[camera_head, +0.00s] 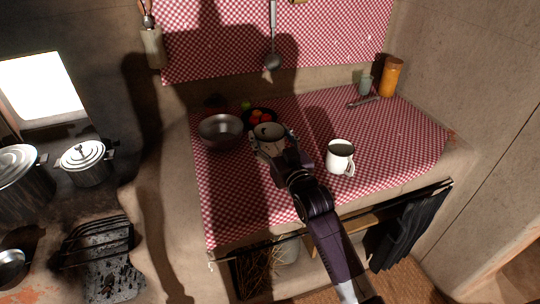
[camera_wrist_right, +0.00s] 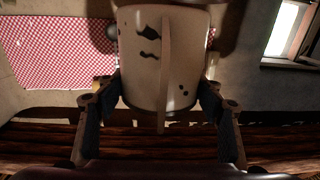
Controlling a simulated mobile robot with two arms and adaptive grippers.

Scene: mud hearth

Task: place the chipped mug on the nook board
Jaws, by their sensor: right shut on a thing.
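The chipped mug is cream with dark chip marks and a handle toward the camera in the right wrist view (camera_wrist_right: 150,62). My right gripper (camera_head: 272,148) is shut on it, one finger on each side. In the head view the mug (camera_head: 268,131) shows above the checkered counter, just in front of a dark bowl of fruit; I cannot tell how high it is. A wooden board (camera_head: 352,231) shows in the opening under the counter, partly hidden by my right arm; I cannot tell whether it is the nook board. My left gripper is not in view.
A second white mug (camera_head: 340,157) stands right of my gripper. A metal bowl (camera_head: 221,130) is to the left, the fruit bowl (camera_head: 262,116) behind. An orange jar (camera_head: 391,77) and a green cup (camera_head: 366,85) stand at the back right. The counter's right part is mostly clear.

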